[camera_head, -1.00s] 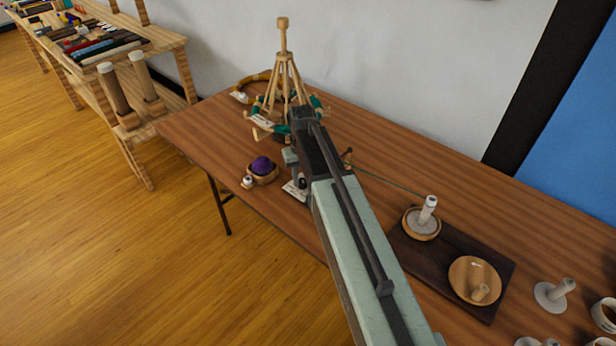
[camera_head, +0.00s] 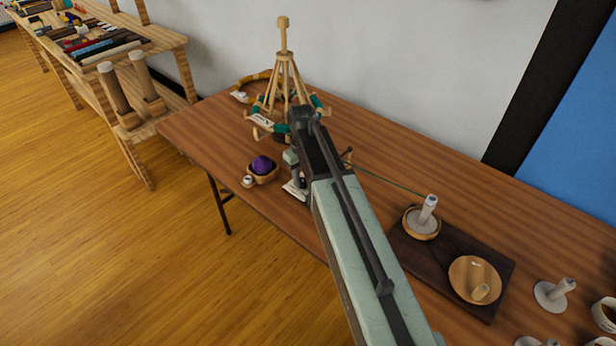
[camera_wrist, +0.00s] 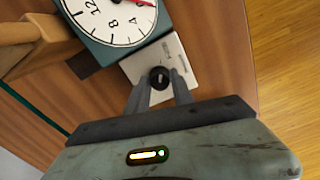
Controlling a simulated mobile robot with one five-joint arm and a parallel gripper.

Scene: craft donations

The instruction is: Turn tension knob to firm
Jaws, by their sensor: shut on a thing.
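The tension knob (camera_wrist: 159,77) is a small black round knob with a pale pointer line, on a white plate (camera_wrist: 175,52) with small print, too small to read. In the wrist view my gripper (camera_wrist: 160,80) has its two grey fingers closed around the knob, one on each side. A teal box with a white dial (camera_wrist: 112,18) and a red hand stands against the plate. In the head view my arm hides the knob; the edge of the plate (camera_head: 294,190) shows left of the arm.
A wooden yarn winder (camera_head: 284,75) with green yarn stands behind. A bowl with a purple ball (camera_head: 262,165) is left of my arm. A cone of thread (camera_head: 428,208) in a dish and a wooden plate (camera_head: 474,278) sit on a dark board to the right.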

